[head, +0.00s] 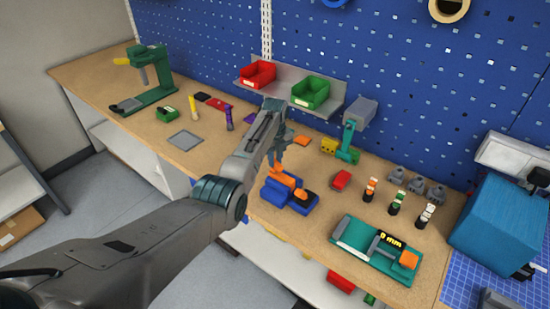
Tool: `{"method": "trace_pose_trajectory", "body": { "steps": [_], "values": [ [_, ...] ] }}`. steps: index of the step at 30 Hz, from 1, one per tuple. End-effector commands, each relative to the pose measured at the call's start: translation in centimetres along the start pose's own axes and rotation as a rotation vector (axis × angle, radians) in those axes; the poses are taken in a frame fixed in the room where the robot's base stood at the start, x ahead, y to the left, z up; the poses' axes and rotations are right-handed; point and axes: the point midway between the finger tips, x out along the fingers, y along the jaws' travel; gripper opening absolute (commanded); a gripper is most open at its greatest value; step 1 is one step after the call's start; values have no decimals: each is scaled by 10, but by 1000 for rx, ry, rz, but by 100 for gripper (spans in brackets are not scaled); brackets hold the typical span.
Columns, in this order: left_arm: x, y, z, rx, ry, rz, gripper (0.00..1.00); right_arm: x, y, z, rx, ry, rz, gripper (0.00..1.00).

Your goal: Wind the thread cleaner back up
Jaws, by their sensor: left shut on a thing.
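A small blue device with orange parts (275,194) sits near the front edge of the wooden bench and appears to be the thread cleaner. My left gripper (277,163) comes down over it from above and is shut on an orange part (284,179) at its top. A second orange piece (300,194) shows on the device's right side, by a black area. My left forearm and wrist hide some of the bench behind the device. The exact grip and any thread are too small to make out. My right gripper is not in view.
Red (257,74) and green (310,92) bins sit on a shelf. A green press (149,80) stands far left. A blue box (500,225) is at right.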

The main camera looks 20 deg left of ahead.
Motion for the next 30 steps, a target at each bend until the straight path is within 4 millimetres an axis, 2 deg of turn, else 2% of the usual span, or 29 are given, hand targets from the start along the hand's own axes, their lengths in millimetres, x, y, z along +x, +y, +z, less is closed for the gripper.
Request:
{"method": "trace_pose_trajectory", "body": {
  "steps": [30],
  "values": [
    [6,2,-2,-964,3,10,0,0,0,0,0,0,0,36]
  ]
}}
